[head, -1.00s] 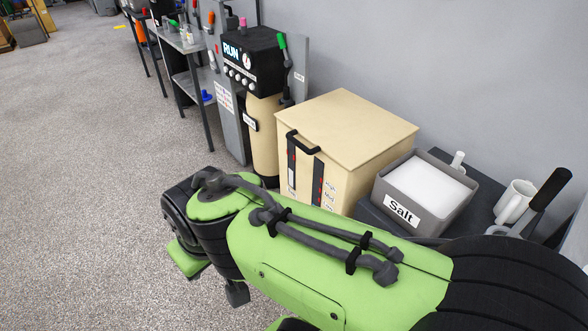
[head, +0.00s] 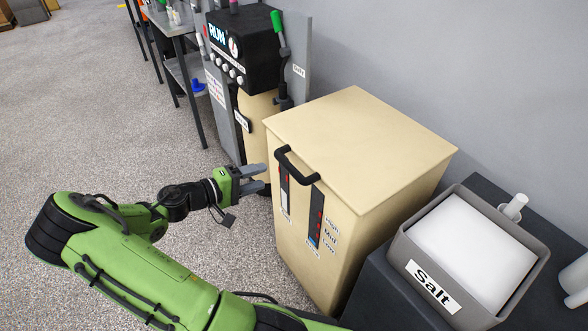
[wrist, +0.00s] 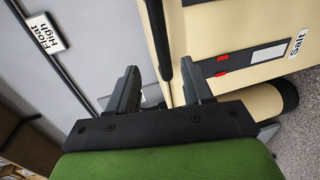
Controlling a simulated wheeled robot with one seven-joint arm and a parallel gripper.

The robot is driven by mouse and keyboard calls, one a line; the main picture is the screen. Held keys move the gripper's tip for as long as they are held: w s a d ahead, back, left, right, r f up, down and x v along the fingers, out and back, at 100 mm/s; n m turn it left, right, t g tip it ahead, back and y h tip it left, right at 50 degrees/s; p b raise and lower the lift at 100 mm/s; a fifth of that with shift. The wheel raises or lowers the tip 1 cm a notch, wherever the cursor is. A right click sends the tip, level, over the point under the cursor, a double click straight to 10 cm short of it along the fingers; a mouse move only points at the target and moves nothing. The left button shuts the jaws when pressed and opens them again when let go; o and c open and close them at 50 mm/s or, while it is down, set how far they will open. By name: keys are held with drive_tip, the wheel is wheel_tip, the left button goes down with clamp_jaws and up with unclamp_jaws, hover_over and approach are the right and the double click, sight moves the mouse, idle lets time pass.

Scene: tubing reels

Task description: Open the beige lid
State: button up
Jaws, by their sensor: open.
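The beige lid (head: 360,145) lies closed on top of a beige box (head: 310,240), which has level strips on its front. A black bar handle (head: 297,165) sits at the lid's front edge. My gripper (head: 262,178) is open and empty, just left of the handle and in front of the box, apart from it in the head view. In the wrist view my open gripper (wrist: 160,80) shows both fingers, with a dark bar, probably the handle (wrist: 158,40), appearing between them. I cannot tell its depth relative to the fingertips.
A grey salt bin (head: 470,260) with white contents stands on a dark stand right of the box. A black machine marked RUN (head: 240,50) with a beige cylinder stands behind left. A grey wall is behind. Open floor (head: 90,130) lies left.

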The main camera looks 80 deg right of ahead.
sight(287, 169)
drive_tip(key=b+x, duration=0.2)
drive_tip(key=x, duration=1.1)
drive_tip(key=shift+f, duration=0.2)
drive_tip(key=shift+a, duration=0.1)
drive_tip(key=shift+w, duration=0.1)
clamp_jaws()
